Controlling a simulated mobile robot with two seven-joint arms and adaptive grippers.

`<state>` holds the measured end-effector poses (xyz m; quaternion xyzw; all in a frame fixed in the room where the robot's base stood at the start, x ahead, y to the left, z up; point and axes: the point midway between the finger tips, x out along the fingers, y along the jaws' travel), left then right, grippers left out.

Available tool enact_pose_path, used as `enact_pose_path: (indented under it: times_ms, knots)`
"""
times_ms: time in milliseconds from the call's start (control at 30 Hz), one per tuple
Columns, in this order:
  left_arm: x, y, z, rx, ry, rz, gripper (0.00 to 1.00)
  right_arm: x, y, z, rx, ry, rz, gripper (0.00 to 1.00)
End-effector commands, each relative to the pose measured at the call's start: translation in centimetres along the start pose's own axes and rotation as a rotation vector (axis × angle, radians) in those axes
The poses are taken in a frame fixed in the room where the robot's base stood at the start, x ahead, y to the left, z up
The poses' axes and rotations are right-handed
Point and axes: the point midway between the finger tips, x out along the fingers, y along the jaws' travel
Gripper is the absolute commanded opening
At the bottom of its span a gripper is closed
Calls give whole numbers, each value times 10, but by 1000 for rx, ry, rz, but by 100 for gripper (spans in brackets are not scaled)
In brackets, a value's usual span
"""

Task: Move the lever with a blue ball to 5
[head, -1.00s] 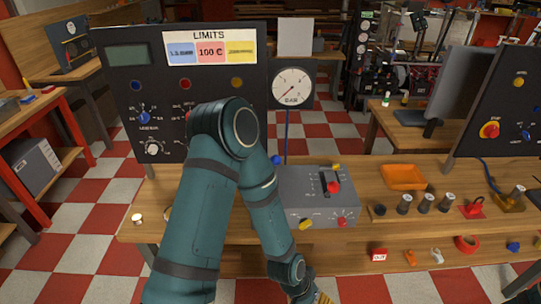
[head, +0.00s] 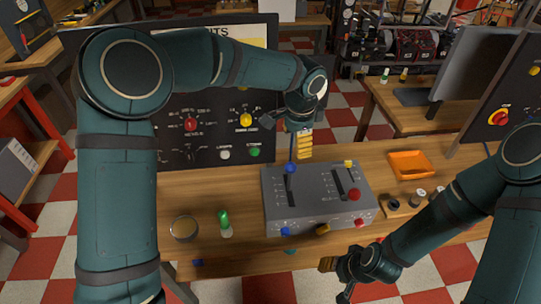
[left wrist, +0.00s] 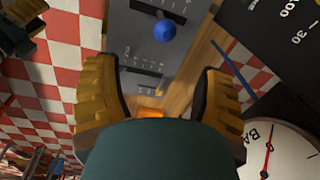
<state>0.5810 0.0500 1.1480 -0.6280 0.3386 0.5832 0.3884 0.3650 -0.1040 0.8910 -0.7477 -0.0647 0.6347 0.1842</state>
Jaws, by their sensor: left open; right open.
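A grey control box (head: 320,208) stands on the wooden bench with two slotted scales on top. The lever with a blue ball (head: 289,168) is at the far end of the left slot; the scale numbers are too small to read. In the left wrist view the blue ball (left wrist: 164,31) shows beyond and between the fingertips, not touched. My left gripper (head: 304,146) is open, pointing down just behind the box, slightly right of the ball. Its two yellow-padded fingers (left wrist: 157,90) are wide apart and empty. My right gripper (head: 343,280) is low in front of the box, apart from it.
A second lever with a red ball (head: 354,194) is in the right slot. Knobs line the box's front. A green-topped object (head: 224,220) and a round dish (head: 184,228) stand left of the box. An orange tray (head: 410,164) lies to the right. A black panel (head: 185,150) rises behind.

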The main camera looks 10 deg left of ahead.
Motion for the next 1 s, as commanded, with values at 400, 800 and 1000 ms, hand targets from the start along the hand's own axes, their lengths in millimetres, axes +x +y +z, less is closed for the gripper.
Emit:
enact_pose_path:
  times_ms: [400,800,1000]
  knots:
    - [31,-5,2,11,-19,-13,70,0,1,0,2,0,1,47]
    - [105,-5,3,11,-17,-12,70,1,1,0,1,1,1,47]
    - [124,-6,3,9,-16,-14,70,1,1,0,1,0,1,47]
